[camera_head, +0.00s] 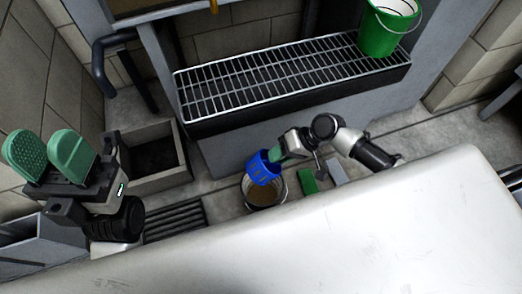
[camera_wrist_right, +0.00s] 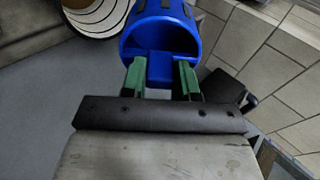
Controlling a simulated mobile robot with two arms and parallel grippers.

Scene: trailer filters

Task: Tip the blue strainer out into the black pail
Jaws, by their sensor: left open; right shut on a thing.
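The blue strainer (camera_head: 262,168) is held by my right gripper (camera_head: 276,157), which is shut on its handle. In the right wrist view the strainer (camera_wrist_right: 160,32) sits beyond the gripper's green fingers (camera_wrist_right: 160,78). In the head view it overlaps the far side of a round pail (camera_head: 268,193) with a pale rim and brownish contents. Part of the pail (camera_wrist_right: 98,18) shows at the upper left of the wrist view. The strainer looks tilted; its contents cannot be made out. My left gripper (camera_head: 48,157) is open and empty, far left of the pail.
A long metal grate (camera_head: 290,75) runs behind, with a green bucket (camera_head: 378,32) on its right end. A concrete basin (camera_head: 180,172) stands left of the pail. A green block (camera_head: 308,181) and a grey block (camera_head: 337,172) lie right of it.

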